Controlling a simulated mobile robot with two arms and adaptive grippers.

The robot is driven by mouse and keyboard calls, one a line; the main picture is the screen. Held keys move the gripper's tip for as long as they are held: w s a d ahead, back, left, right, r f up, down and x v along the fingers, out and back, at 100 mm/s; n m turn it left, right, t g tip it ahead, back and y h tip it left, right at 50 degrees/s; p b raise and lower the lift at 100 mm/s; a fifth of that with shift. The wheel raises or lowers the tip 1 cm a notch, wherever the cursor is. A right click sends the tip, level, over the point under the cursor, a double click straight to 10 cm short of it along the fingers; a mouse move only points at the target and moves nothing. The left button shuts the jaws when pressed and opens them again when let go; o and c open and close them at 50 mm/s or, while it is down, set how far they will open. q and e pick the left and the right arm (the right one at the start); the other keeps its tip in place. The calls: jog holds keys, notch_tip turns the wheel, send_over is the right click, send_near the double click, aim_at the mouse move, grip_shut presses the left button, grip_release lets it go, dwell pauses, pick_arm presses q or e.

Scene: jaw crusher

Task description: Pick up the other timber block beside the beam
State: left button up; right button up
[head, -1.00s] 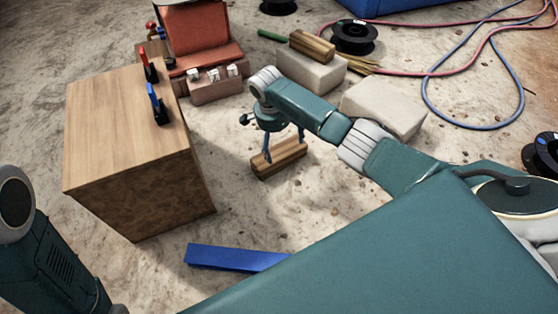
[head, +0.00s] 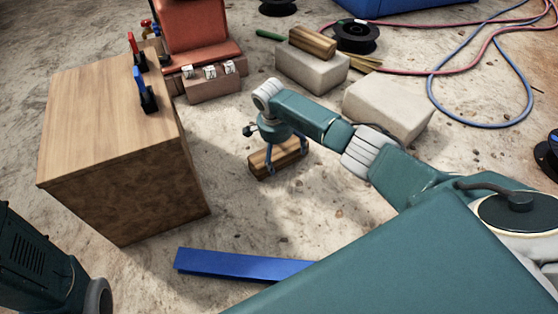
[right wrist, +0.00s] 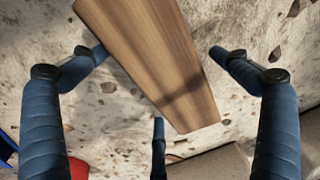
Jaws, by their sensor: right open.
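A brown timber block (head: 275,158) lies on the dirt floor to the right of the wooden cabinet, beyond the blue beam (head: 235,264). My right gripper (head: 286,161) is open, pointing down over this block, with its fingers low around it. In the right wrist view the block (right wrist: 160,55) runs slantwise between the spread blue fingers of the gripper (right wrist: 157,60), with gaps on both sides. A second timber block (head: 313,41) lies on a pale stone block farther back. My left arm shows at the lower left, but its gripper is out of view.
The wooden cabinet (head: 105,115) carries a red and a blue lever. The orange-red machine (head: 200,35) stands behind it. Pale stone blocks (head: 388,107), a black spool (head: 355,37) and hoses (head: 500,45) lie beyond my right arm. Bare floor surrounds the near block.

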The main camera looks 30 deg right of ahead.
jog(key=shift+r, duration=0.1)
jog(key=c, duration=1.8)
jog(key=shift+r, duration=0.15)
